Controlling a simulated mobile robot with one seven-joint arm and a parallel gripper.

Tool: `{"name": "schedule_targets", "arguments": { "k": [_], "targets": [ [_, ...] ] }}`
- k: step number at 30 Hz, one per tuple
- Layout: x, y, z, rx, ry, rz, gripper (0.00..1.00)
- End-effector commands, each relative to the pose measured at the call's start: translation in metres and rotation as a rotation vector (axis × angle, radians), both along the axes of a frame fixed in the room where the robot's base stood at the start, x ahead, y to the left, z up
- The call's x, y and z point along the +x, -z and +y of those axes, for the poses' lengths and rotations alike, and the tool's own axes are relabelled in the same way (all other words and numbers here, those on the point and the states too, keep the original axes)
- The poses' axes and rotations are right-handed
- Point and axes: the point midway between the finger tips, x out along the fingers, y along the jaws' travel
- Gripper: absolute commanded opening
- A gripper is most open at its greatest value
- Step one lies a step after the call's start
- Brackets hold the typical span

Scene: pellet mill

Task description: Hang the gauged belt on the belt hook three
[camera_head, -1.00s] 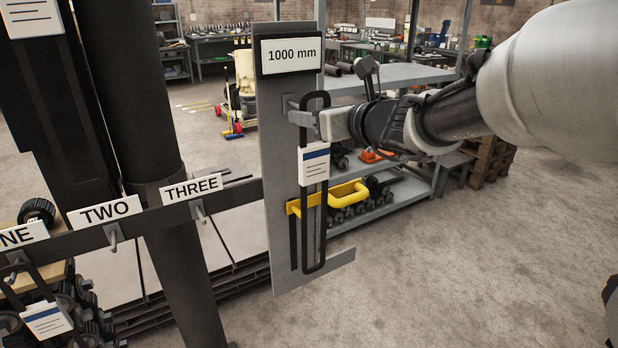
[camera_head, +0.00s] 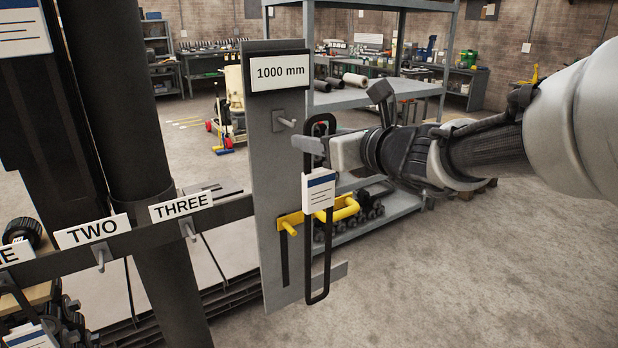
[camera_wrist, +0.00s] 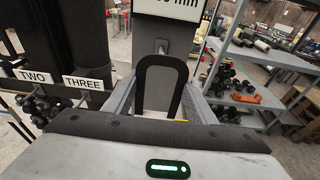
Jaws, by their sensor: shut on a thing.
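My gripper (camera_head: 312,146) is shut on the black loop belt (camera_head: 308,270), near its top. The belt hangs upright with a white and blue tag (camera_head: 319,191) on it. In the wrist view the belt's top loop (camera_wrist: 158,84) stands between the fingers. The belt is in front of the grey gauge plate marked 1000 mm (camera_head: 268,190) and appears clear of its upper peg (camera_head: 288,123). Belt hook three (camera_head: 188,229) is a bare peg under the THREE sign (camera_head: 181,205), left of the gauge.
Hook two (camera_head: 102,258) under the TWO sign (camera_head: 92,232) is bare. Another tagged belt (camera_head: 25,336) hangs at the far left. Shelving stands behind the gauge.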

Motion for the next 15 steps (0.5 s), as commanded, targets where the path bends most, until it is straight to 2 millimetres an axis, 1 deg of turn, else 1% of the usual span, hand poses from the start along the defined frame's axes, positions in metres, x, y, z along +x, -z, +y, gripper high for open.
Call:
{"name": "schedule_targets", "arguments": {
  "k": [9, 15],
  "targets": [
    [-0.032, -0.002, -0.022, 0.002, 0.001, -0.003, 0.16],
    [-0.044, -0.001, -0.029, 0.001, -0.001, -0.002, 0.16]
  ]
}}
